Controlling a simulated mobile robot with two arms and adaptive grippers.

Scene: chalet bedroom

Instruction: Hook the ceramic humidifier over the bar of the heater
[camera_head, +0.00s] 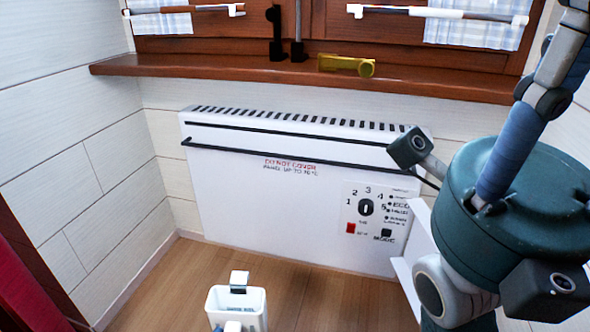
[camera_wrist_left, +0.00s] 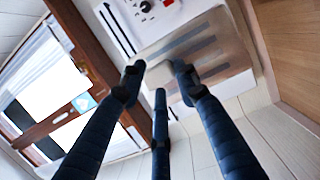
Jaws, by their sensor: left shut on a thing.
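The ceramic humidifier (camera_head: 255,300) is a small white box with an open top and a hook-like tab rising from its rim. In the head view it is upright at the bottom, in front of and below the heater's bars. The heater (camera_head: 230,205) is a white wall panel; its long black bar (camera_head: 280,158) runs across the upper front, apart from the humidifier. In the left wrist view, my left gripper (camera_wrist_left: 160,80) has its dark blue fingers shut on the pale humidifier (camera_wrist_left: 190,60), which looks blurred. My right gripper's fingers do not show.
A wooden window sill (camera_head: 220,69) juts out above the heater, with a yellow object (camera_head: 346,65) on it. The heater's knob panel (camera_head: 380,215) is at its right. My large teal arm parts fill the right side. Wooden floor (camera_head: 180,285) lies open at the lower left.

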